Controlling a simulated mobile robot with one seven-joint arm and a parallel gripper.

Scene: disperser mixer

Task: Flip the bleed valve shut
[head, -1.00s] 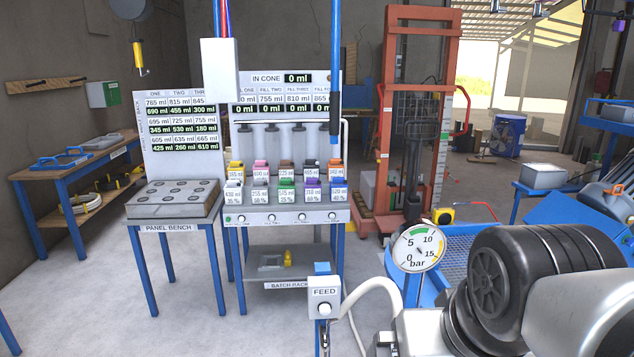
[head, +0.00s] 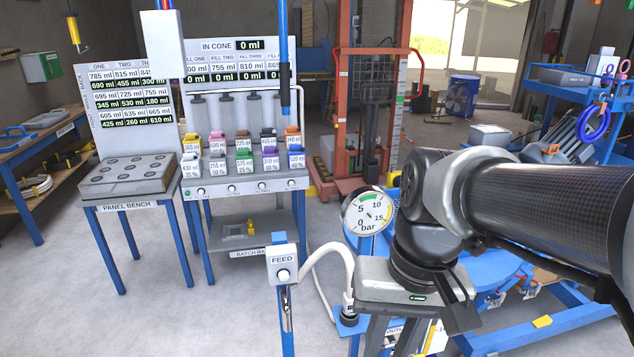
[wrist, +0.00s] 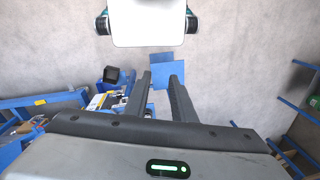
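My gripper (head: 403,338) hangs fingers-down at the lower middle of the head view, near the pressure gauge (head: 367,213) and in front of part of the blue stand. In the wrist view, its two dark fingers (wrist: 161,78) are apart with nothing between them. The white round gauge is marked in bar. I cannot pick out the bleed valve for certain. A yellow piece (head: 431,338) shows beside the fingers in the head view, close to a partly hidden label reading OUT. My gripper and arm cover much of that area.
The FEED box (head: 283,262) stands on a blue post left of my gripper, with a pale hose (head: 328,248) curving from it. The batch rack (head: 248,185) and panel bench (head: 128,180) stand at the left. Grey floor is clear at the lower left.

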